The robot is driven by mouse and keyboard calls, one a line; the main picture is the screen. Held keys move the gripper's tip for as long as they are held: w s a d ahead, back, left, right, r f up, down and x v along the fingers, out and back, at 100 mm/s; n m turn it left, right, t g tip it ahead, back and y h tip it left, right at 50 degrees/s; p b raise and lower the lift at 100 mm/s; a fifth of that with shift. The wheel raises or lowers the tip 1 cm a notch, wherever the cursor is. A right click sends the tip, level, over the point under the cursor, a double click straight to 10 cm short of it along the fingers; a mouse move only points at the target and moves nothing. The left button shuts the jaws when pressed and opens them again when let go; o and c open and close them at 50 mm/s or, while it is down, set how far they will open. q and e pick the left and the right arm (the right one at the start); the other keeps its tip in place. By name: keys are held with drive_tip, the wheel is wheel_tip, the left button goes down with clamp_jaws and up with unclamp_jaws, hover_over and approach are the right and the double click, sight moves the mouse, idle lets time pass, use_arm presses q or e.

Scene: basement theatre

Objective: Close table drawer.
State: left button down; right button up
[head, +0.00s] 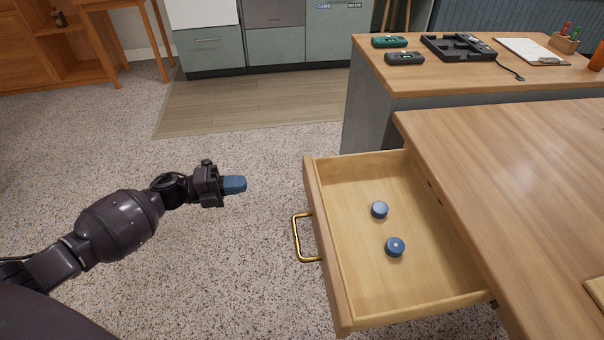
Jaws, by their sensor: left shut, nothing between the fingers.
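The table drawer (345,292) is pulled out to the left from under the wooden table top (510,180) in the head view. Its front panel carries a brass handle (297,238) on the left side. My left gripper (235,184) is shut and empty, with blue fingertips pointing right. It is to the left of the drawer front and apart from it, up and left of the handle. My right gripper is not in view.
Grey-green cabinets (213,50) line the back. The speckled floor (230,270) left of the drawer is clear.

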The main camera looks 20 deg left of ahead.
sight(306, 176)
use_arm(q)
drive_tip(key=b+x, duration=0.1)
drive_tip(key=x, duration=1.1)
drive_tip(key=shift+d, duration=0.1)
drive_tip(key=shift+x, duration=0.9)
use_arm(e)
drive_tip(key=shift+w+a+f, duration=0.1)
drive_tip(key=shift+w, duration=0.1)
use_arm(q)
drive_tip(key=shift+w+r, duration=0.1)
drive_tip(key=b+x, duration=0.1)
drive_tip(key=x, duration=0.8)
drive_tip(key=b+x, duration=0.1)
drive_tip(key=x, duration=0.9)
drive_tip(key=b+x, duration=0.1)
drive_tip(key=x, duration=0.8)
drive_tip(key=shift+w+d+f+b, duration=0.15)
drive_tip(key=shift+f+b, duration=0.1)
drive_tip(key=shift+b, duration=0.05)
drive_tip(key=shift+w+d, duration=0.2)
drive_tip(key=shift+d, duration=0.05)
drive_tip(key=shift+w+d+r, duration=0.1)
drive_tip(key=shift+r, duration=0.25)
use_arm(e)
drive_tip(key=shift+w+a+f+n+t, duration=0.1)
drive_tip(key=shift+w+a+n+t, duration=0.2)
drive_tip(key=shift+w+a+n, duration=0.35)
